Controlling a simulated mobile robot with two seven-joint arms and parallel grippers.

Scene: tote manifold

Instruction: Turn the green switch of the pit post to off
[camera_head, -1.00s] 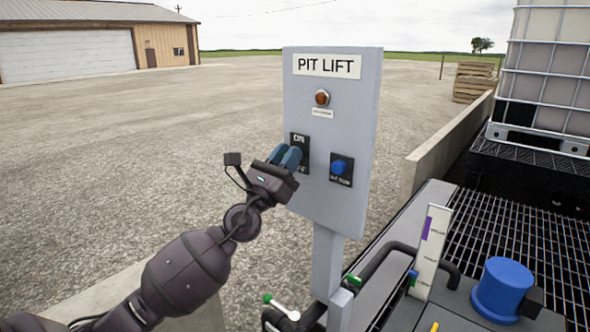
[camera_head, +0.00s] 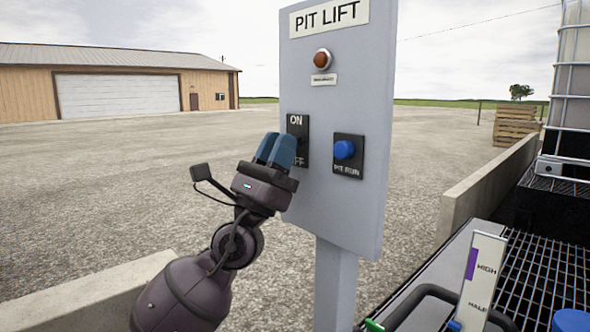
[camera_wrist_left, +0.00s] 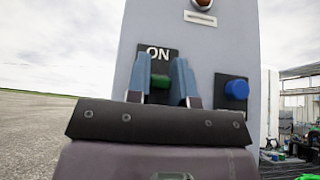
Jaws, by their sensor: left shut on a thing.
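The grey pit post (camera_head: 345,215) carries the label PIT LIFT. Its black switch plate (camera_head: 297,122) reads ON at the top, and the lower word is partly hidden by my fingers. My left gripper (camera_head: 277,149) is at this plate, its blue fingers pointing at the panel. In the left wrist view the green switch (camera_wrist_left: 160,81) shows below ON, between the two fingers, and the gripper is shut on it. In the head view the fingers hide the switch. I cannot tell its exact setting. My right gripper is not in view.
A blue PIT RUN button (camera_head: 344,150) sits right of the switch, close to my fingers. An orange lamp (camera_head: 322,58) is above. A low concrete wall (camera_head: 485,185), grating (camera_head: 540,275) and a gauge board (camera_head: 482,280) stand to the right. Open gravel lies behind and left.

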